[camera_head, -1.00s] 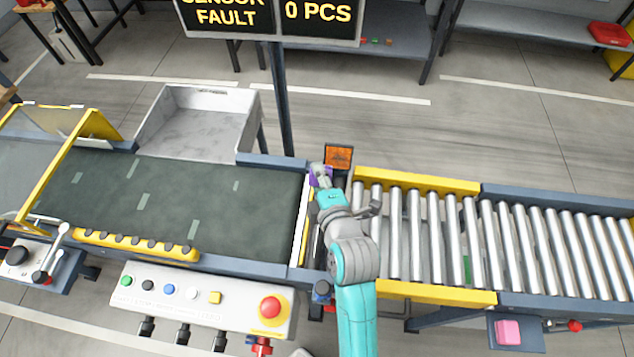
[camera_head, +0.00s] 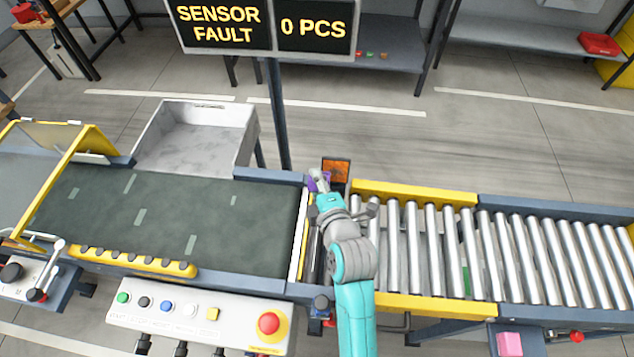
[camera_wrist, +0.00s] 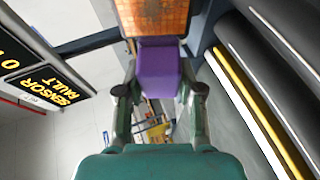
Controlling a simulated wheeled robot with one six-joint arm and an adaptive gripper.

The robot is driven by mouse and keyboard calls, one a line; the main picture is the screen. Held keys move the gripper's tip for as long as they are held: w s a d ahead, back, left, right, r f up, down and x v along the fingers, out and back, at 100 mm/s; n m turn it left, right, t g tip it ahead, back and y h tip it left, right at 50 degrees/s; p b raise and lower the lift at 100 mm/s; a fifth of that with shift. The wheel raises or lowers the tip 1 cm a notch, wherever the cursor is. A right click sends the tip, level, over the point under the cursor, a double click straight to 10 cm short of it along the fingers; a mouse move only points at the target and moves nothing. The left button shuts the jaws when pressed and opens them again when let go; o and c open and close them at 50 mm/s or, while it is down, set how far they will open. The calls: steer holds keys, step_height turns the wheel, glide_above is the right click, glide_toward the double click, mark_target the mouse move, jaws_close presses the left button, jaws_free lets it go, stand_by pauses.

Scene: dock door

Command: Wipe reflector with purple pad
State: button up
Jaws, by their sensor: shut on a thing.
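My gripper (camera_head: 319,185) is at the gap between the belt and the rollers, just in front of the reflector. In the wrist view, my gripper (camera_wrist: 160,95) is shut on the purple pad (camera_wrist: 158,68), one finger on each side. The pad also shows as a small purple patch in the head view (camera_head: 312,183). The orange reflector (camera_head: 336,171) stands upright in a dark frame at the far side of the conveyor. In the wrist view the reflector (camera_wrist: 155,17) lies directly beyond the pad, whose far edge overlaps its lower edge. I cannot tell whether they touch.
A dark belt (camera_head: 170,215) lies left and a roller conveyor (camera_head: 500,250) right. A sign (camera_head: 265,25) reads "SENSOR FAULT" and "0 PCS" on a post behind. A grey bin (camera_head: 195,140) is behind the belt. A button panel (camera_head: 195,315) is in front. A pink block (camera_head: 509,343) sits front right.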

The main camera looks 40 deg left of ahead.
mark_target(342, 171)
steer(key=shift+w+a+f, duration=0.2)
steer(key=shift+w+a, duration=0.05)
steer(key=shift+w, duration=0.2)
steer(key=shift+w+a+f, duration=0.15)
steer(key=shift+w+a, duration=0.05)
steer(key=shift+w, duration=0.2)
stand_by(0.5)
steer(key=shift+w+d, duration=0.6)
steer(key=shift+d, duration=0.4)
steer(key=shift+w+d, duration=0.55)
steer(key=shift+d, duration=0.4)
steer(key=shift+w+d, duration=0.6)
steer(key=shift+d, duration=0.4)
steer(key=shift+s+a, duration=0.6)
steer(key=shift+a, duration=0.4)
steer(key=shift+s+a, duration=0.55)
steer(key=shift+a, duration=0.4)
steer(key=shift+s+a, duration=0.6)
steer(key=shift+a, duration=0.4)
steer(key=shift+w+a+r, duration=0.1)
steer(key=shift+w+r, duration=0.05)
steer(key=shift+r, duration=0.25)
steer(key=shift+w+d, duration=0.6)
steer(key=shift+d, duration=0.4)
steer(key=shift+w+d, duration=0.6)
steer(key=shift+d, duration=0.35)
steer(key=shift+w+d, duration=0.6)
steer(key=shift+d, duration=0.4)
steer(key=shift+s, duration=0.1)
